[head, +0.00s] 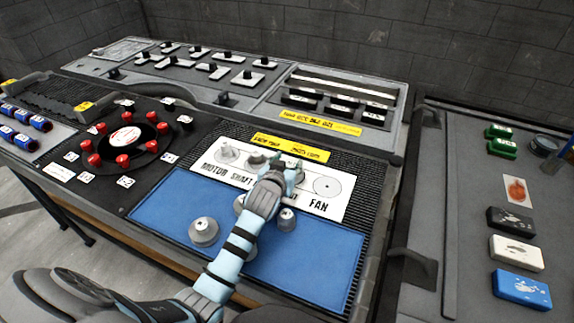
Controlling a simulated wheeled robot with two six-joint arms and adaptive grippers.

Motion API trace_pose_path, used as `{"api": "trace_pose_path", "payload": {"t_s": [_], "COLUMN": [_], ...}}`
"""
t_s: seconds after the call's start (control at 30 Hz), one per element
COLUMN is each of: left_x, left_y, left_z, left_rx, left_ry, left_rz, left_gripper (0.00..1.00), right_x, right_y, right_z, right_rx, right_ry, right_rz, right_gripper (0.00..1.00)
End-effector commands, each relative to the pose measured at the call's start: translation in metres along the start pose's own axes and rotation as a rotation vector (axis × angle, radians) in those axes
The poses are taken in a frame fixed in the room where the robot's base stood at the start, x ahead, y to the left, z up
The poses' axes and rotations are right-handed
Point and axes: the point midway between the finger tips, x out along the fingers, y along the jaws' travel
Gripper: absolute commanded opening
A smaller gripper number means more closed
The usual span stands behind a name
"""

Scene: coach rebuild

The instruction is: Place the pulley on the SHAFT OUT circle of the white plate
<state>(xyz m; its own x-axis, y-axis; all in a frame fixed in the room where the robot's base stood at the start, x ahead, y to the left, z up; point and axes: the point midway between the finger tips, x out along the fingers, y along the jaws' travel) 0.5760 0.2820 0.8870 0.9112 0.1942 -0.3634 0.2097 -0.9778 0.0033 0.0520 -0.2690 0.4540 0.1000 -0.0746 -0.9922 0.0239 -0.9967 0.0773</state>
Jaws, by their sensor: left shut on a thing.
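The white plate (213,181) lies at the back of the blue mat, with MOTOR, SHAFT and FAN lettering. A bare circle (327,186) shows above FAN. My left gripper (284,166) is over the middle of the plate, shut on the pulley, which the gripper hides almost wholly. The gripper and forearm also cover the SHAFT OUT lettering and its circle, so I cannot tell how the pulley sits against it. Grey parts stand on the plate's left half, one above MOTOR (228,151) and another (257,160) to its right. My right gripper is not in view.
On the blue mat (165,210) stand a wide grey stepped part (203,232) and a small grey part (286,219), both close to my left forearm. A black ring with red knobs (126,138) is to the left. Coloured boxes (521,288) lie on the right-hand table.

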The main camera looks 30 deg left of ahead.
Motion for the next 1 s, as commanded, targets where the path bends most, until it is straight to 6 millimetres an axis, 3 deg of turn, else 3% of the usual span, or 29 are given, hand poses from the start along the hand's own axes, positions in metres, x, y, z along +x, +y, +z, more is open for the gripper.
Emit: {"api": "trace_pose_path", "payload": {"t_s": [0.1, 0.13, 0.27, 0.67, 0.87, 1.0], "left_x": [0.001, 0.001, 0.001, -0.005, -0.042, -0.079], "left_y": [0.0, 0.0, 0.0, 0.0, 0.0, 0.001], "left_z": [0.001, 0.002, 0.001, -0.002, -0.003, -0.003], "left_rx": [0.0, 0.0, 0.0, 0.0, 0.0, -0.002], "left_ry": [0.001, 0.0, 0.0, 0.001, 0.0, 0.0], "left_rz": [0.0, 0.0, 0.0, 0.001, 0.001, 0.001], "left_gripper": [0.06, 0.43, 0.62, 0.62, 0.62, 0.62], "right_x": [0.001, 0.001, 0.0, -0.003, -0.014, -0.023], "right_y": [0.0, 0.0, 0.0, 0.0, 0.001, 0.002], "right_z": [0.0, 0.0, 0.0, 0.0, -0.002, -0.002], "right_rx": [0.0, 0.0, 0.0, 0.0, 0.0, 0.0], "right_ry": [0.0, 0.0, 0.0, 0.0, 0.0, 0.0], "right_rz": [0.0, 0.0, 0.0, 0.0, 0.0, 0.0], "right_gripper": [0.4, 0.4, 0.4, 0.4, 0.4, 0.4]}}
